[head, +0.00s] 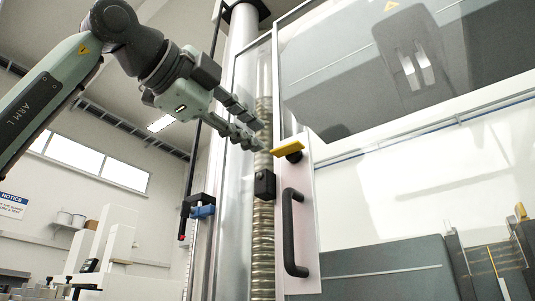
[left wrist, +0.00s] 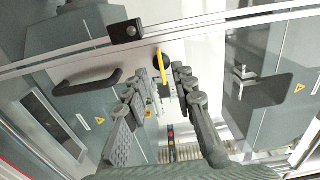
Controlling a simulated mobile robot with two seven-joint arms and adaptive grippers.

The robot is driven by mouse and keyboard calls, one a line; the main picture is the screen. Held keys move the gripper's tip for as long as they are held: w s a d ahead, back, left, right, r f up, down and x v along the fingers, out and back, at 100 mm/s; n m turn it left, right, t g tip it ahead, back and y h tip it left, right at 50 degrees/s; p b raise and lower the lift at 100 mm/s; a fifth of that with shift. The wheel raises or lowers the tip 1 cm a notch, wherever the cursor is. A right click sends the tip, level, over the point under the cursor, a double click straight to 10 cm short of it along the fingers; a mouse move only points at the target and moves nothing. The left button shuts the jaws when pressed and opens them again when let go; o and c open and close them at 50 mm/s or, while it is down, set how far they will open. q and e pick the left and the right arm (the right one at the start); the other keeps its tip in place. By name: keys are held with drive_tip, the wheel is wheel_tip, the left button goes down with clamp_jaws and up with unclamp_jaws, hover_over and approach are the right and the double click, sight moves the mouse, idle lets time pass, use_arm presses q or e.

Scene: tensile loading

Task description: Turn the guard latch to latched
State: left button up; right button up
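The guard latch (head: 289,147) is a yellow bar on a dark round hub, mounted on the pale edge panel of the clear guard door. The bar lies nearly level in the head view, tilted slightly. In the left wrist view the yellow bar (left wrist: 161,67) shows edge-on between my fingertips, seemingly beyond them. My left gripper (head: 262,135) is open and empty, its fingers pointing at the latch from the left with a small gap. Both fingers show spread in the left wrist view (left wrist: 160,82). My right gripper is in neither view.
A black door handle (head: 292,232) stands out below the latch. A black block (head: 264,184) sits lower left of the latch, beside the ribbed column (head: 263,245). A blue-and-black fitting (head: 202,211) is on a rod further left. Clear guard panels enclose the machine at right.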

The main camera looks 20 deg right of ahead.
use_arm(q)
drive_tip(key=v, duration=0.5)
idle(0.6)
